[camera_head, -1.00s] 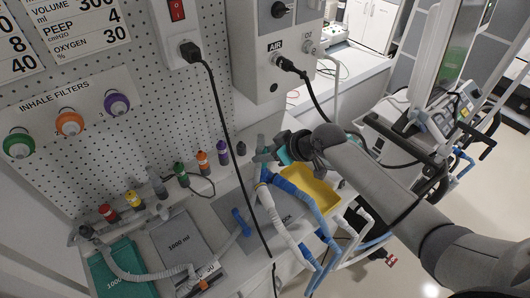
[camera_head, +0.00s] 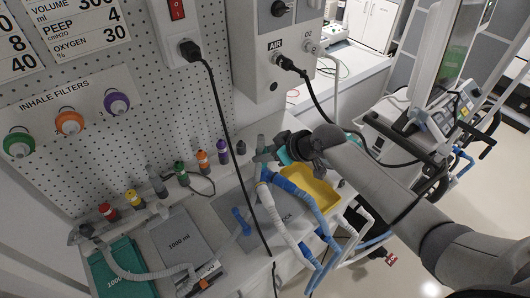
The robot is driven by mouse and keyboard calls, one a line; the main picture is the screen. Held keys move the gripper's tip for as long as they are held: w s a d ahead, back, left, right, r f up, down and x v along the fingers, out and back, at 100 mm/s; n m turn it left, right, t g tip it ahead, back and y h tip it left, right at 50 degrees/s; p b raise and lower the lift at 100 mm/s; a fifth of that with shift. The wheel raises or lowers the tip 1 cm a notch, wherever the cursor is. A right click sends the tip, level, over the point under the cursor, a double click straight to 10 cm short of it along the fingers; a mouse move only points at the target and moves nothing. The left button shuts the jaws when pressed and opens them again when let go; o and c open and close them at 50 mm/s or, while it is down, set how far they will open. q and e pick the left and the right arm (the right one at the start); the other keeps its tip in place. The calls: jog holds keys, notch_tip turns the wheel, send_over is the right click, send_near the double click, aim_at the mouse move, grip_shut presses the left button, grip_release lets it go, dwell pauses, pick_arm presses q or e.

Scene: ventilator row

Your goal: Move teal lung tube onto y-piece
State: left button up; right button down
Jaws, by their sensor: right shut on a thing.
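The teal lung (camera_head: 122,272), marked 1000 ml, lies flat at the lower left of the bench. A pale grey ribbed tube (camera_head: 150,276) runs from a connector near its upper left corner across it to the right. My right gripper (camera_head: 264,153) is shut at the back right of the bench, well away from that tube. A white hose (camera_head: 275,213) and a blue hose (camera_head: 300,197) meet just below its fingers. It seems to hold the y-piece at their junction, but the fingers hide most of it. My left gripper is not in view.
Coloured fittings (camera_head: 180,172) stand along the pegboard. A yellow tray (camera_head: 322,196) sits behind the hoses. A black cable (camera_head: 230,130) hangs across the bench.

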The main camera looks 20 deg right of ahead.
jog(key=shift+f+b, duration=0.8)
jog(key=shift+f, duration=0.35)
jog(key=shift+s+f, duration=0.2)
jog(key=shift+f, duration=0.1)
dwell(0.5)
jog(key=c, duration=0.9)
grip_release()
jog(key=o, duration=0.5)
jog(key=shift+w+r, duration=0.1)
jog(key=shift+w, duration=0.05)
jog(key=shift+c, duration=0.2)
jog(key=shift+r, duration=0.1)
jog(key=v, duration=1.5)
